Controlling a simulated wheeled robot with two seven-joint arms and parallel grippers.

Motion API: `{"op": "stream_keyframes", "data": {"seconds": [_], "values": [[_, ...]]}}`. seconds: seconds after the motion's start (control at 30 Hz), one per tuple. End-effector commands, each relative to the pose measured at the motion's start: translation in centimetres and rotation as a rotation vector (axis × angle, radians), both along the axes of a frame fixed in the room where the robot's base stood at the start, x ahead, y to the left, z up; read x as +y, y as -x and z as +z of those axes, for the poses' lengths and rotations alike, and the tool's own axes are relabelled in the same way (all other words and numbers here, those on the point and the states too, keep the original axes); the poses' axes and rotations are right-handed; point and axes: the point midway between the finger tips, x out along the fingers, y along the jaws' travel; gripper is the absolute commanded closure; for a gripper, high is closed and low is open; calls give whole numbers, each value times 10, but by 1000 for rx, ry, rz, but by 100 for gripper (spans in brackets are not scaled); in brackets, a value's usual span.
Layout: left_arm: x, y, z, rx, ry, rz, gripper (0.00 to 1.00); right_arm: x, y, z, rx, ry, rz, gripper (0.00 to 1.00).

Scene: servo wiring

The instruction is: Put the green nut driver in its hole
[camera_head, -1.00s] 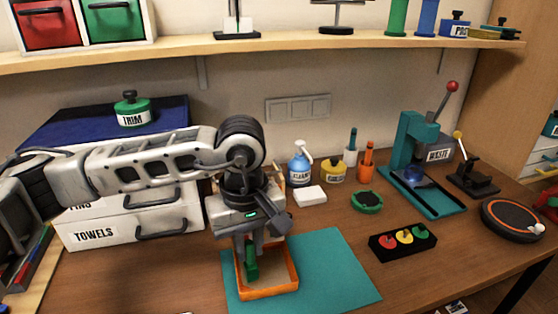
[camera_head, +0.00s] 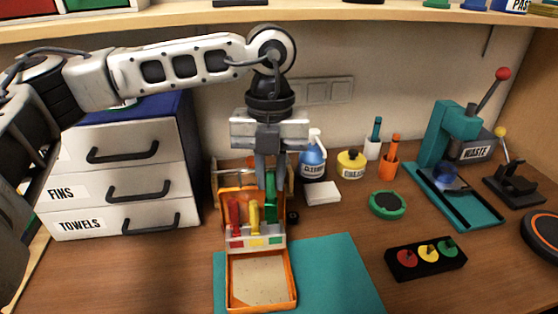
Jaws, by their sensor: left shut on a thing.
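The green nut driver (camera_head: 271,207) is upright between the fingers of my left gripper (camera_head: 270,180), which is shut on it. It is at the right end of a small rack (camera_head: 257,241) with red, yellow and green squares on its front. A red driver (camera_head: 235,214) and a yellow driver (camera_head: 254,216) stand in the rack to its left. The lower end of the green driver is hidden behind the rack's front, so I cannot tell whether it is in a hole. My right gripper is not in view.
An orange-rimmed tray (camera_head: 231,285) lies empty in front of the rack, on a teal mat (camera_head: 335,278). White drawers (camera_head: 125,190) stand to the left. A spray bottle (camera_head: 313,160) and a white block (camera_head: 322,194) are to the right. A shelf edge runs above.

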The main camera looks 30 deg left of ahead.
Motion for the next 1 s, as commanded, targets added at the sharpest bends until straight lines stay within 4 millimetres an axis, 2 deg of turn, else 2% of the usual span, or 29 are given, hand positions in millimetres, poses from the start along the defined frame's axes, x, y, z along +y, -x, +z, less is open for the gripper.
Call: {"op": "stream_keyframes", "data": {"seconds": [0.1, 0.23, 0.63, 0.83, 1.0], "values": [[1, -1, 3, 2, 1, 126, 100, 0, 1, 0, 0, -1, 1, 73], [1, -2, 5, 3, 2, 194, 100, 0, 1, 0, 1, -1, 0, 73], [1, -2, 6, 3, 2, 206, 100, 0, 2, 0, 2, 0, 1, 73], [2, -3, 13, 5, 4, 207, 100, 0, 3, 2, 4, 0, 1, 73], [1, -1, -5, 5, 3, 206, 100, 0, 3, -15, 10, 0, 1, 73]]}}
